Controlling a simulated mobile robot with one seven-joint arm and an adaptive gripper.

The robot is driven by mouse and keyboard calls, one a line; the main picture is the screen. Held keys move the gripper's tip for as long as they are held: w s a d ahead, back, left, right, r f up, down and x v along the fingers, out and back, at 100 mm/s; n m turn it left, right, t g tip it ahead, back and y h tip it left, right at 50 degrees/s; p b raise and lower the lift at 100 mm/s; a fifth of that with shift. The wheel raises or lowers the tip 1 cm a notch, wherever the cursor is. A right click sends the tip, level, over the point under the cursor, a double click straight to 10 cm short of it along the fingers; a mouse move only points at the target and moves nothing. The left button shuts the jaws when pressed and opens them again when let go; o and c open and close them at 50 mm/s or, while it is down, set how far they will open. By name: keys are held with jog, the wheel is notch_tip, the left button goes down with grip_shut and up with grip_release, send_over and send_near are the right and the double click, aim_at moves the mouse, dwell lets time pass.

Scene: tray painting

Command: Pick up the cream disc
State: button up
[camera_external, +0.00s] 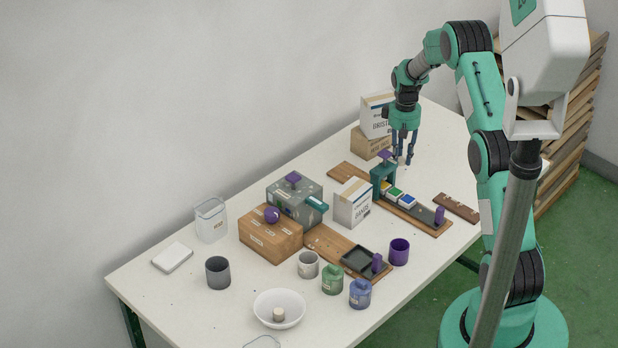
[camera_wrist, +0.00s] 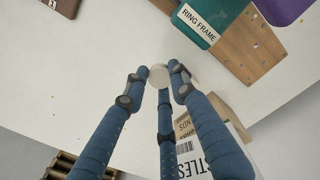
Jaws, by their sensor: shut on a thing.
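My gripper (camera_external: 404,158) points down over the far end of the table, by the white and brown boxes. In the wrist view its blue fingers (camera_wrist: 158,82) are closed around a small round cream disc (camera_wrist: 159,75). The disc sits at the fingertips, and the fingers partly cover its edge. In the outside view the disc is too small to make out clearly. I cannot tell whether it touches the table.
A wooden board with a teal frame (camera_external: 383,180) and coloured blocks stands just in front of my gripper. A white box (camera_external: 375,113) on a brown box (camera_external: 369,143) is close on the left. A white bowl (camera_external: 262,306) holds a small cream cylinder (camera_external: 279,314) at the front.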

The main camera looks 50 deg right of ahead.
aim_at(401, 159)
jog(key=shift+r+p, duration=0.3)
jog(key=shift+r, duration=1.95)
